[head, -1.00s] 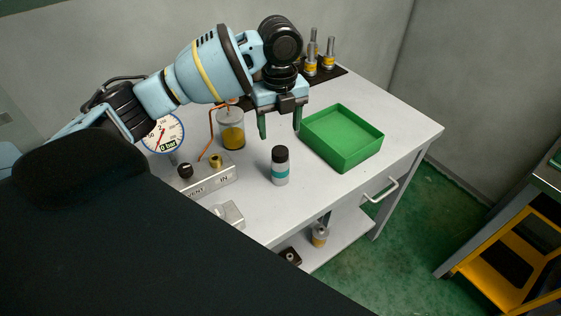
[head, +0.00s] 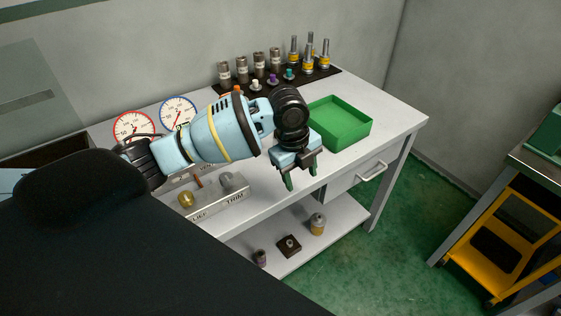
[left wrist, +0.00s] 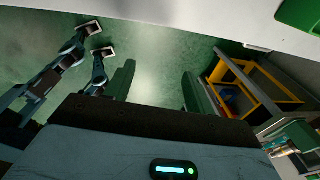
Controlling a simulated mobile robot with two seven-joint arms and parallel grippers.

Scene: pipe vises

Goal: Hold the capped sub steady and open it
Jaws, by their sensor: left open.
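My left gripper (head: 300,177) is open and empty in the head view, pointing down near the bench's front edge. Its two green fingers also show apart in the left wrist view (left wrist: 157,85), with only floor between them. I cannot tell which part is the capped sub. Several grey cylinders (head: 242,68) stand upright on a black mat at the back of the bench. Several yellow-banded parts with thin stems (head: 308,54) stand at that mat's right end. The dark-capped bottle with a teal band is not visible now. My right gripper is in neither view.
A green tray (head: 352,137) sits right of my gripper. A valve block (head: 235,202) and gauges (head: 178,112) lie to the left. A yellow cart (head: 505,250) stands right.

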